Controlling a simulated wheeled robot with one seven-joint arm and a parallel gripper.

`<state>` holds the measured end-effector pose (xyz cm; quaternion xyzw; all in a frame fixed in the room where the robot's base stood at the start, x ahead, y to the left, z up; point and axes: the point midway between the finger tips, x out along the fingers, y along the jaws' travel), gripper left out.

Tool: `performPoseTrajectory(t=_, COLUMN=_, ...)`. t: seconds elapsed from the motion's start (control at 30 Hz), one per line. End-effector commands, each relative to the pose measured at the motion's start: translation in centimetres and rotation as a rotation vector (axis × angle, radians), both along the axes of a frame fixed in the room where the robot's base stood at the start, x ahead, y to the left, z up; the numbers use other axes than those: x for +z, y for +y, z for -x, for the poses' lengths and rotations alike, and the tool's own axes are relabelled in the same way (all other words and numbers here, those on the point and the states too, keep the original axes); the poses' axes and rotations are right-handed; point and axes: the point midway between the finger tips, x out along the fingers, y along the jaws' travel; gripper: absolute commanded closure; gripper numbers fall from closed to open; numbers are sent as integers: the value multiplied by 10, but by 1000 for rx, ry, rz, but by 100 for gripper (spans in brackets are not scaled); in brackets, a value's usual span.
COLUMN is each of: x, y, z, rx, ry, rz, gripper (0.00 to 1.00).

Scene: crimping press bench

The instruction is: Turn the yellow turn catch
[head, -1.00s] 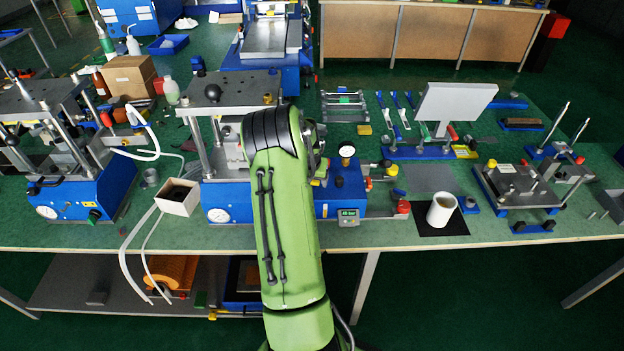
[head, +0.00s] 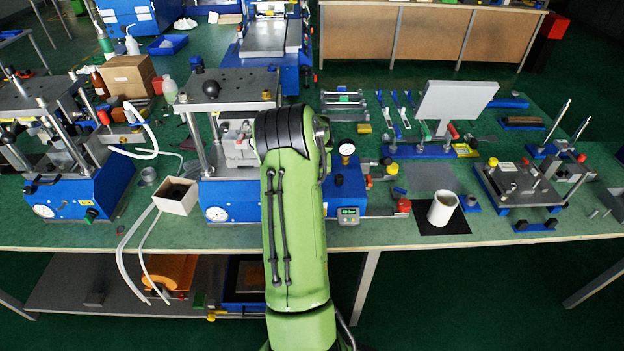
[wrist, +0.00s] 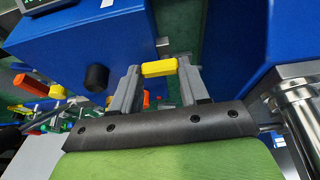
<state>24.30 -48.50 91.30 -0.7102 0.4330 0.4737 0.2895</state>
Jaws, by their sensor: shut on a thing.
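The yellow turn catch (wrist: 159,68) is a short yellow bar in the wrist view, at the upper middle between two grey fingers. My gripper (wrist: 160,74) is shut on it, with one finger at each end of the bar. The catch lies nearly level in that picture, its right end slightly higher. What it is mounted on cannot be made out clearly. In the head view my green arm hides the gripper and the catch.
In the wrist view a blue housing (wrist: 75,50) with a black knob (wrist: 97,77) is close on the left. Another blue body (wrist: 275,35) and a metal column (wrist: 302,110) are close on the right. The head view shows the press (head: 222,92) beside my arm.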

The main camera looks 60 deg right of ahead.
Motion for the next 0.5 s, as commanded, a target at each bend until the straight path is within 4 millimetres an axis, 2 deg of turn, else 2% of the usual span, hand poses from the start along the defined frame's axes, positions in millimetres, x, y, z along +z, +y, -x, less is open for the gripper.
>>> performPoseTrajectory(t=0.27, x=1, y=0, z=0, rx=14, ry=1, rz=1, gripper=86)
performPoseTrajectory(t=0.3, x=1, y=0, z=0, rx=14, ry=1, rz=1, gripper=51)
performPoseTrajectory(t=0.43, x=1, y=0, z=0, rx=13, ry=1, rz=0, gripper=31)
performPoseTrajectory(t=0.5, x=1, y=0, z=0, rx=13, ry=1, rz=0, gripper=30)
